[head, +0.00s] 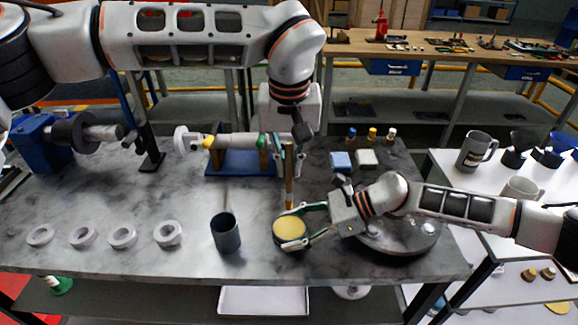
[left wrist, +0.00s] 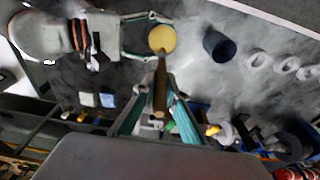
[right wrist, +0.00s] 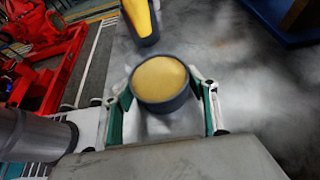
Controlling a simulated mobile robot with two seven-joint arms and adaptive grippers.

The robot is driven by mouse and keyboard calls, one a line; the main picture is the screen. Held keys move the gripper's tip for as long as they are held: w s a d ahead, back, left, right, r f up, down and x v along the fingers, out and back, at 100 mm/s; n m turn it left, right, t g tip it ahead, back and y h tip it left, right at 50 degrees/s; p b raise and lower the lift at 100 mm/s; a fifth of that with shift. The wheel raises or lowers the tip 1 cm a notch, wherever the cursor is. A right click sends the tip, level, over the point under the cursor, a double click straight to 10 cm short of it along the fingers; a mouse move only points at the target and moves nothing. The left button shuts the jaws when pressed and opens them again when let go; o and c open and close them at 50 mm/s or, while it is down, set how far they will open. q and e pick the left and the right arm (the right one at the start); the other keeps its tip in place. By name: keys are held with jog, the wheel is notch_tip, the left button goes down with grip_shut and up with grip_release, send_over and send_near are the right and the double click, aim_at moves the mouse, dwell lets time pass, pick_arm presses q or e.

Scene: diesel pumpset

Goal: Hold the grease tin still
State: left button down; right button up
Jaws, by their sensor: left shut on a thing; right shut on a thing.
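The grease tin (head: 291,233) is a short, round, dark tin with a yellow-tan top, upright near the front of the marbled bench. My right gripper (head: 305,228) reaches it from the right and is shut on it, one finger on each side. The right wrist view shows the tin (right wrist: 160,82) between the fingers. My left gripper (head: 288,152) is above and behind the tin, shut on a brown stick (head: 289,188) that points down toward the tin. In the left wrist view the stick (left wrist: 160,90) ends near the tin; whether they touch is unclear.
A dark cup (head: 226,234) stands left of the tin, with several white rings (head: 122,236) farther left. A round grey plate (head: 400,240) lies under my right arm. A blue stand (head: 235,164) and small blocks (head: 367,158) are behind.

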jog(key=o, duration=1.4)
jog(key=shift+o, duration=0.2)
jog(key=shift+d, duration=0.1)
